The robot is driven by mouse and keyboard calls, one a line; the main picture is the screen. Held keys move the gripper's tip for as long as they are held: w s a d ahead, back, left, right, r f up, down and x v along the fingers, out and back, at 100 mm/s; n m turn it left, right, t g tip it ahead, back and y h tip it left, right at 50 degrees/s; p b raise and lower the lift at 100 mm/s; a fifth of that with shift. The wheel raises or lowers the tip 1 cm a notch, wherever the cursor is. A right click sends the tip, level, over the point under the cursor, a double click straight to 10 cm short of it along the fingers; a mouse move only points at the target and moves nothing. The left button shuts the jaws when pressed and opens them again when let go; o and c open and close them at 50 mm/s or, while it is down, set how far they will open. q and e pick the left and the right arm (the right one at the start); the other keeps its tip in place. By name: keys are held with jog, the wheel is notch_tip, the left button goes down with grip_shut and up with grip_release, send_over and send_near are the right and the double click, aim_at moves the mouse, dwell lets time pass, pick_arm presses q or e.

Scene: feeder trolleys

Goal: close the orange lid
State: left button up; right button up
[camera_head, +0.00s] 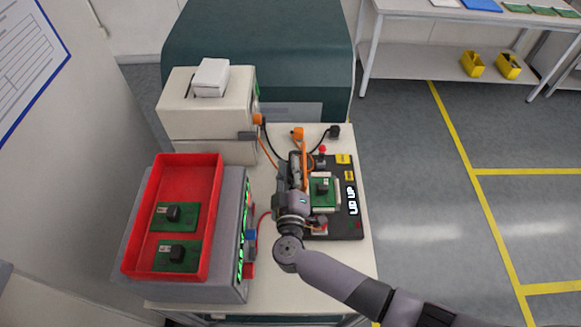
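The orange lid (304,148) stands up, seen nearly edge-on, at the left side of the black test fixture (346,222) in the head view. A green board (323,193) lies in the fixture, right of the lid. White letters on the fixture read "LID UP". My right gripper (294,166) is just left of the raised lid, close against it. Whether it touches the lid I cannot tell. Its fingers are partly hidden by its own body, so their opening does not show. My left gripper is out of view.
A red tray (213,165) with two green boards sits on a grey device (226,245) at the left. A beige printer (180,105) stands behind. Orange and black cables run behind the fixture. The floor right of the trolley is free.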

grip_shut()
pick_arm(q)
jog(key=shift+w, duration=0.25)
pick_arm(e)
jog(key=shift+f, duration=0.25)
jog(key=shift+d, duration=0.1)
